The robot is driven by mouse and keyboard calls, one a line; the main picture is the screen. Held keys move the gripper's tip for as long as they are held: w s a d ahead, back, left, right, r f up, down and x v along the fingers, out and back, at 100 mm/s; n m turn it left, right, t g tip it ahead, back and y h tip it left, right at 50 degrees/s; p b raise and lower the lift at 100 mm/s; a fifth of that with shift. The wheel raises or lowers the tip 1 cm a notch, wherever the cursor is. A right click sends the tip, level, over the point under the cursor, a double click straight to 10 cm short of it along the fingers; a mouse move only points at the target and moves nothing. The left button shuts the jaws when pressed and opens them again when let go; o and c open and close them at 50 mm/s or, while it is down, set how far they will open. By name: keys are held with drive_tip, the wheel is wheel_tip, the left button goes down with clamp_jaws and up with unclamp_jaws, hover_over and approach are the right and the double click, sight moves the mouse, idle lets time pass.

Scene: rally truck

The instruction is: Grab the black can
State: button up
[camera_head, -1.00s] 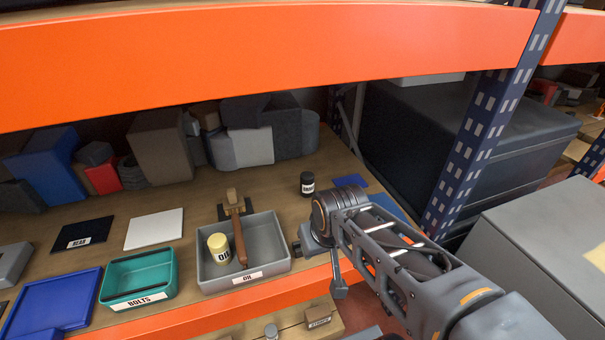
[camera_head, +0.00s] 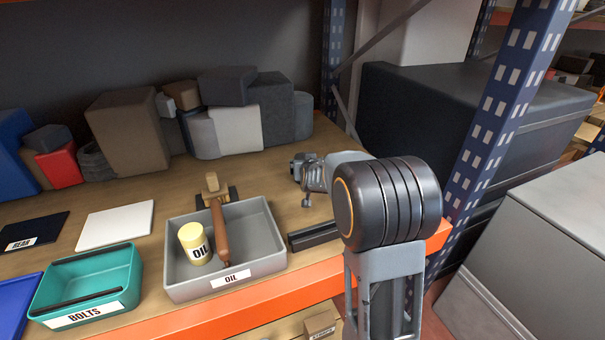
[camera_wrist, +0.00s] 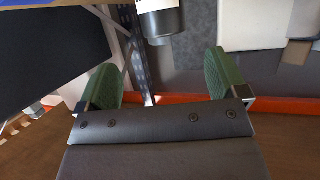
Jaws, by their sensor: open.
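The black can (camera_wrist: 165,24) shows at the top edge of the wrist view, dark with a white label and partly cut off by the frame. My gripper (camera_wrist: 162,60) is open, with its two green fingers apart on either side and nothing between the pads. The can lies just past the fingertips, roughly in line with the gap; I see no contact. In the head view I cannot make out the can, and my arm covers part of the shelf's right end. My gripper's fingers cannot be made out in the head view.
A grey OIL bin (camera_head: 272,262) holds a yellow OIL can (camera_head: 194,243), with a brown-handled hammer (camera_head: 218,228) across it. A teal BOLTS bin (camera_head: 45,290) stands left. Boxes line the shelf's back. A blue upright post (camera_head: 505,110) and orange front beam (camera_head: 190,315) bound the shelf.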

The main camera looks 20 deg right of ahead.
drive_tip(key=x, duration=0.9)
drive_tip(key=shift+w+a+f, duration=0.2)
drive_tip(key=shift+w+f, duration=0.1)
drive_tip(key=shift+w, duration=0.05)
drive_tip(key=shift+r, duration=0.1)
drive_tip(key=c, duration=1.2)
